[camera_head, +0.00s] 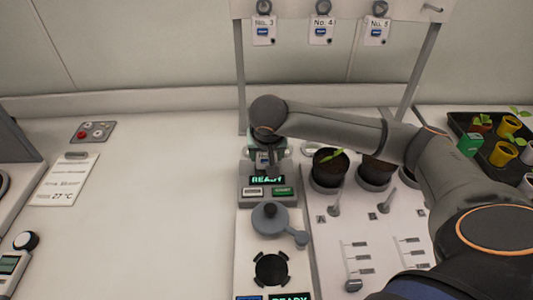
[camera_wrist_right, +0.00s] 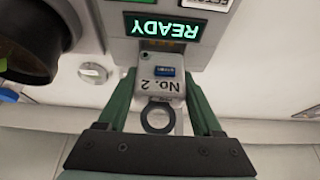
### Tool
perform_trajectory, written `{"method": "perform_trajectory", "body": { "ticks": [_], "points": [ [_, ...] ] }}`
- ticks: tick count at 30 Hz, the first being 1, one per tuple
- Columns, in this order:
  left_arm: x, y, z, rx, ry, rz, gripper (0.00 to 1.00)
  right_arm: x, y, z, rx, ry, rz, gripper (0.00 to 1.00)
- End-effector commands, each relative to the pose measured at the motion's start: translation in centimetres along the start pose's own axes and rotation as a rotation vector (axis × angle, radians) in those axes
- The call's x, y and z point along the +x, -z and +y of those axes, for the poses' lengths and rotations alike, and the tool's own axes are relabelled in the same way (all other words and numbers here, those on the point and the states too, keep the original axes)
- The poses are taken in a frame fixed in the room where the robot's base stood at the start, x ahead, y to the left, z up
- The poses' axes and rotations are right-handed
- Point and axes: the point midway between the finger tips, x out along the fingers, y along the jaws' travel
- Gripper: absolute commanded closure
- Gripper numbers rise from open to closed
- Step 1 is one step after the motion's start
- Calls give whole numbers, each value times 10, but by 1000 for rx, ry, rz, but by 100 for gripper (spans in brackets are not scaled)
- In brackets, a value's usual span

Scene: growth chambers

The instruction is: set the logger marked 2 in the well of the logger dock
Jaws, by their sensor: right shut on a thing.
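The logger marked No. 2 (camera_wrist_right: 160,88) is a small grey block with a blue window and a dark ring. It sits between the green fingers of my right gripper (camera_wrist_right: 163,98), which is shut on it. The logger dock (camera_head: 266,190) is a grey box with a lit green READY display (camera_head: 267,180); the display also shows upside down in the wrist view (camera_wrist_right: 166,28). In the head view my right gripper (camera_head: 266,152) is at the back of the dock, partly hidden by its own wrist. The logger's far end meets the dock's edge; I cannot tell how deep it sits. My left gripper is not in view.
Loggers No. 3 (camera_head: 263,31), No. 4 (camera_head: 321,31) and No. 5 (camera_head: 376,31) hang on a rack behind. Potted plants (camera_head: 329,168) stand right of the dock, partly under my right arm. A lidded grey device (camera_head: 270,218) is in front. The left bench is mostly clear.

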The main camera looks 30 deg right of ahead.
Motion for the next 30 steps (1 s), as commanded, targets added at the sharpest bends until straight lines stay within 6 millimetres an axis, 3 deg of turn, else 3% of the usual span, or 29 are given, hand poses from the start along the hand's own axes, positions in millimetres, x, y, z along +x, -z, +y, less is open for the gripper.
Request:
{"method": "perform_trajectory", "body": {
  "ticks": [30],
  "points": [
    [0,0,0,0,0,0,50,22,-10,0,1,0,0,91]
  ]
}}
